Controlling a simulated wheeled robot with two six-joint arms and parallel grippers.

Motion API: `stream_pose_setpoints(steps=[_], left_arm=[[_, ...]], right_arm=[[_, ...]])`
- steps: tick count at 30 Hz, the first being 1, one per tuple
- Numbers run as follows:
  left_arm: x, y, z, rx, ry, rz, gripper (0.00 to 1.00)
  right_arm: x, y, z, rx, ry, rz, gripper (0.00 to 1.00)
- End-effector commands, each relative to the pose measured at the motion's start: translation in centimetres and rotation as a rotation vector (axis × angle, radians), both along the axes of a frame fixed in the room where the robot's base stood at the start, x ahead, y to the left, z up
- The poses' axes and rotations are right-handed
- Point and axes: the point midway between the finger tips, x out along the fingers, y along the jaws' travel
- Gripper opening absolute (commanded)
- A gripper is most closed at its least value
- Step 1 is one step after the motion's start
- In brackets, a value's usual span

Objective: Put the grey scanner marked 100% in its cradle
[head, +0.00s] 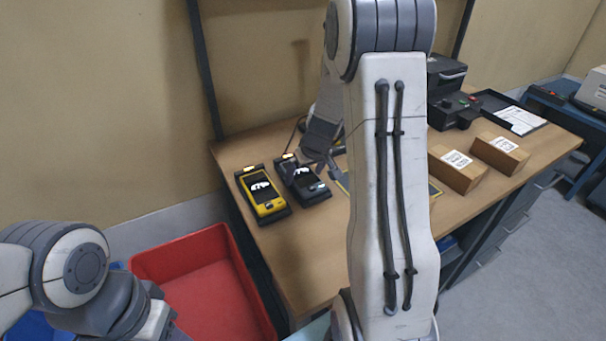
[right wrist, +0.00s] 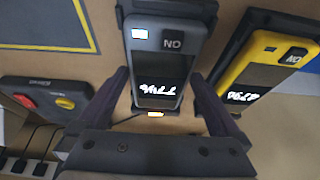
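A grey scanner (head: 311,190) with a dark screen lies in a black cradle on the table. It also shows in the right wrist view (right wrist: 172,75), with a small amber light (right wrist: 155,114) at its near end. White marks on its screen are not readable. My right gripper (head: 322,152) is over the scanner's far end. In the right wrist view its two fingers stand apart, one on each side of the scanner, looking open; contact is not clear. My left arm is at lower left in the head view, its gripper out of sight.
A yellow scanner (head: 265,200) sits in a cradle close to the grey one. Two cardboard boxes (head: 457,168) stand at the right, with a black printer (head: 450,98) behind. A red bin (head: 185,262) is by the table's left edge. A button box (right wrist: 45,98) is near the gripper.

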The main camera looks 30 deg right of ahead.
Motion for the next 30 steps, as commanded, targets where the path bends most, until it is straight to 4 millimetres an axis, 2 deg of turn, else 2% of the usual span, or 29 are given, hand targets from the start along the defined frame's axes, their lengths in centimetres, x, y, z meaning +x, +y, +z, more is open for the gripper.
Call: stream_pose_setpoints(steps=[4, 7, 15, 21, 25, 30], left_arm=[[0.0, 0.0, 0.4, 0.0, 0.0, 0.0, 0.5], [0.0, 0.0, 0.6, 0.0, 0.0, 0.0, 0.5], [0.0, 0.0, 1.3, 0.0, 0.0, 0.0, 0.5], [0.0, 0.0, 1.3, 0.0, 0.0, 0.0, 0.5], [0.0, 0.0, 1.4, 0.0, 0.0, 0.0, 0.5], [0.0, 0.0, 1.4, 0.0, 0.0, 0.0, 0.5]], right_arm=[[0.0, 0.0, 0.3, 0.0, 0.0, 0.0, 1.0], [-0.3, 0.0, 1.3, -0.001, -0.004, -0.001, 1.0], [-2.5, 0.1, 6.7, -0.003, -0.006, -0.001, 1.0], [-3.9, 0.2, 9.9, -0.002, -0.004, -0.001, 1.0], [-4.4, 0.2, 11.0, -0.001, -0.002, -0.001, 1.0], [-4.6, 0.3, 11.4, 0.0, 0.0, -0.001, 1.0]])
